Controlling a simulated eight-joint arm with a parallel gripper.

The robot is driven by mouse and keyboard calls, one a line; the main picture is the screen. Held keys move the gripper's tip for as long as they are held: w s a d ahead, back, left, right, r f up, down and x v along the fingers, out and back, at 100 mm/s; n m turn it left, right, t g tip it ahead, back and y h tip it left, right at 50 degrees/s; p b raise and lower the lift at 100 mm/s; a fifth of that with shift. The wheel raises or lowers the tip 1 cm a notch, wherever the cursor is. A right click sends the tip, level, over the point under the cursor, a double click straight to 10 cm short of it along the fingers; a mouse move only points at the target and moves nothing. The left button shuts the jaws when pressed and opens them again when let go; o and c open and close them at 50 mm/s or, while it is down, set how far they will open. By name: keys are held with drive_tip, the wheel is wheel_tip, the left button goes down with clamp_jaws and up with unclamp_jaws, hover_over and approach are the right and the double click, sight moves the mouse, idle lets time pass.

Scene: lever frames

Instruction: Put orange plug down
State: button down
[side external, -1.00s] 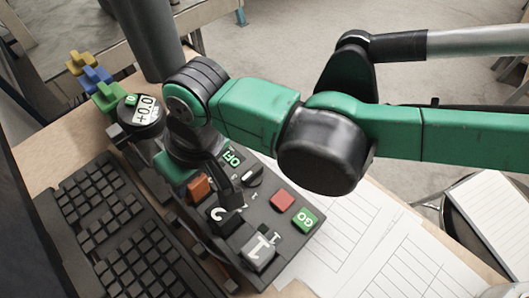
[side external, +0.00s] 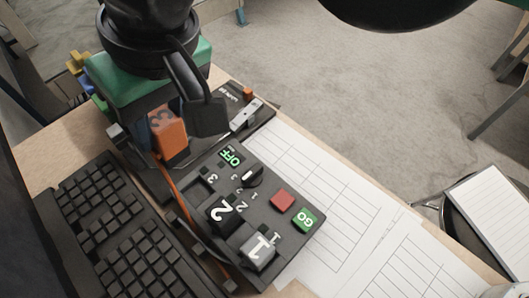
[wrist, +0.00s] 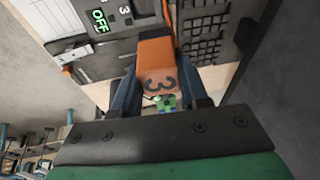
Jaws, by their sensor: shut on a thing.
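The orange plug (side external: 168,133), marked with a dark 3, is held between the fingers of my gripper (side external: 180,122). In the wrist view the plug (wrist: 157,55) sits between both dark fingers, and my gripper (wrist: 160,92) is shut on it. The plug appears raised, beyond the numbered end of the black control panel (side external: 245,205). An orange cable (side external: 183,205) runs down between the panel and the keyboard. The slot (side external: 200,192) near the panel's 3 mark looks empty. Whether the plug touches anything beneath cannot be told.
The panel bears a white-marked 2 plug (side external: 222,211), a 1 plug (side external: 260,248), a red button (side external: 282,200) and a green GO button (side external: 305,219). A black keyboard (side external: 125,235) lies left. Paper sheets (side external: 330,205) lie right. A silver lever (side external: 245,115) stands behind.

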drive_tip(key=shift+r, duration=0.15)
drive_tip(key=w+d+r+n, duration=0.1)
drive_tip(key=d+r+n, duration=0.1)
drive_tip(key=d, duration=0.8)
drive_tip(key=w+d+r+n, duration=0.2)
drive_tip(key=d+r, duration=0.1)
drive_tip(key=d, duration=0.8)
drive_tip(key=shift+h, duration=0.3)
drive_tip(key=d+x, duration=0.1)
drive_tip(key=x, duration=0.5)
drive_tip(key=s+d+x, duration=0.1)
drive_tip(key=x, duration=0.5)
drive_tip(key=d+f+x, duration=0.1)
drive_tip(key=x, duration=0.6)
drive_tip(key=shift+s+d+f, duration=0.1)
drive_tip(key=shift+s+d, duration=0.1)
drive_tip(key=shift+d, duration=0.2)
drive_tip(key=shift+c, duration=2.3)
unclamp_jaws()
drive_tip(key=shift+f, duration=0.15)
